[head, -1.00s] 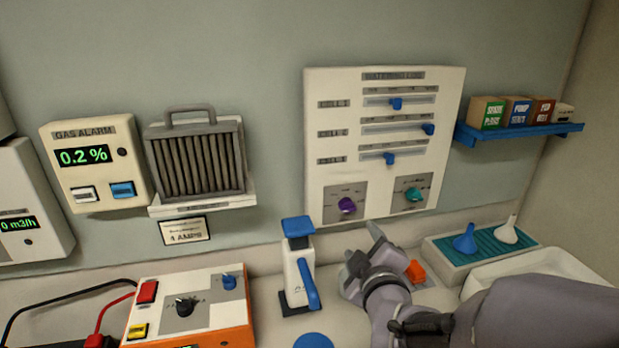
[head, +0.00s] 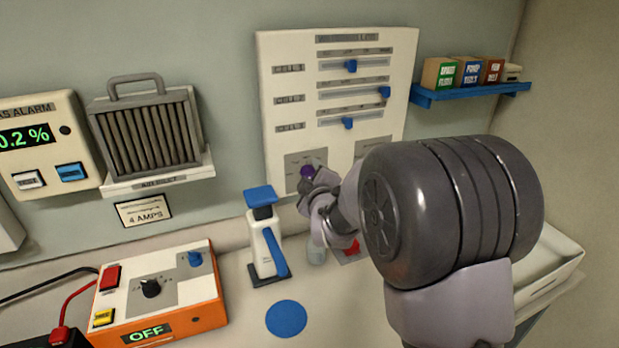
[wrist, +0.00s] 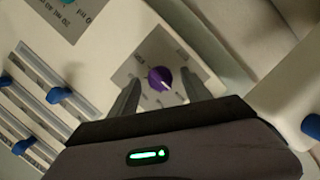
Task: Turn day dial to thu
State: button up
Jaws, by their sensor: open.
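The white wall panel (head: 285,70) carries a purple dial (head: 307,172) on a grey plate at its lower left. In the wrist view the purple dial (wrist: 160,79) has a pale pointer line; the small labels around it are too blurred to read. My gripper (head: 312,180) is at the panel's lower left, in front of the dial. In the wrist view my gripper (wrist: 158,92) is open, with one finger on each side of the dial. Contact with the dial cannot be made out. The panel's teal dial (wrist: 68,2) shows at the top of the wrist view; my arm hides it in the head view.
Blue sliders (head: 351,66) sit on the panel above the dials. A white and blue bottle-like device (head: 262,245) stands below left of my gripper. An orange-sided charger box (head: 155,290) is at lower left. A blue shelf (head: 470,92) with small boxes is at right.

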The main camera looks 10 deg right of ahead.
jog(key=shift+c, duration=0.4)
grip_shut()
